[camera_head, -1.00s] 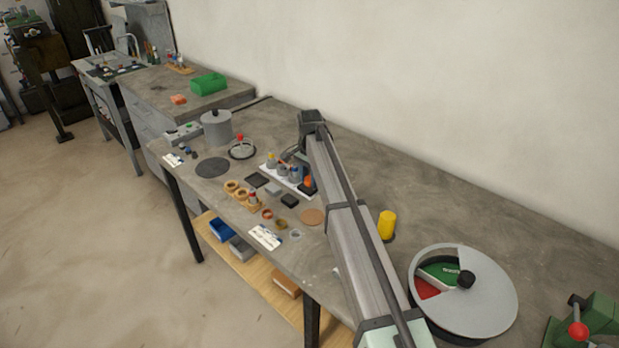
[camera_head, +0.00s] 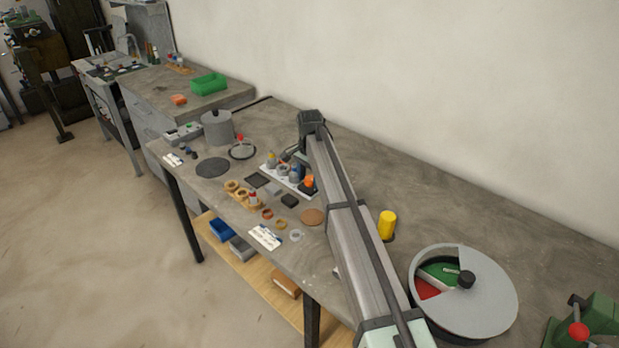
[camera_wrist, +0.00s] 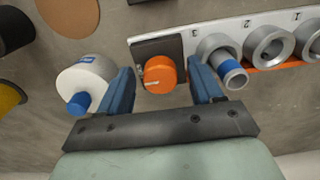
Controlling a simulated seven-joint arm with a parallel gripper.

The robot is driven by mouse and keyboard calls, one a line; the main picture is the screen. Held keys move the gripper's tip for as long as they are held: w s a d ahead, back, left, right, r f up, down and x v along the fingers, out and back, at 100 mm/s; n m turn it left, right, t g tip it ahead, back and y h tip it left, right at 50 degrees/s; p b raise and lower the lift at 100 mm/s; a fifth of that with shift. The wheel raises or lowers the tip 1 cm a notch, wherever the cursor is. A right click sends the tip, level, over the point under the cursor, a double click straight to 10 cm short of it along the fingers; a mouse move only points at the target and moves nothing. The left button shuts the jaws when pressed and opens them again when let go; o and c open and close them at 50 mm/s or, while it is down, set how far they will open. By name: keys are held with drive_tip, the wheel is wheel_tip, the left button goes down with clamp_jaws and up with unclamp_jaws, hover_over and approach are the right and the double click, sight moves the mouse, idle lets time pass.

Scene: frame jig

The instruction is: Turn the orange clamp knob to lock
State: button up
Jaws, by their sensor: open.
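The orange clamp knob (camera_wrist: 160,74) sits on a dark block (camera_wrist: 152,47) at the end of a white jig plate (camera_wrist: 196,32) in the wrist view. It also shows in the head view (camera_head: 309,181), at the plate's near end. My gripper (camera_wrist: 162,82) is open, with one blue finger on each side of the knob. A small gap shows between the knob and each finger, and whether the fingers reach down to its height is hard to tell. In the head view my gripper's fingers are mostly hidden behind my arm.
A white cylinder with a blue tip (camera_wrist: 84,84) stands close beside the left finger. A grey ring with a blue-banded pin (camera_wrist: 228,68) is close to the right finger, with further grey rings (camera_wrist: 268,42) beyond. A yellow cylinder (camera_head: 387,225) stands right of my arm.

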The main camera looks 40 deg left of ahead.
sight(309, 178)
wheel_tip(309, 178, up, 14)
idle(0.6)
drive_tip(key=shift+f, duration=0.15)
idle(0.4)
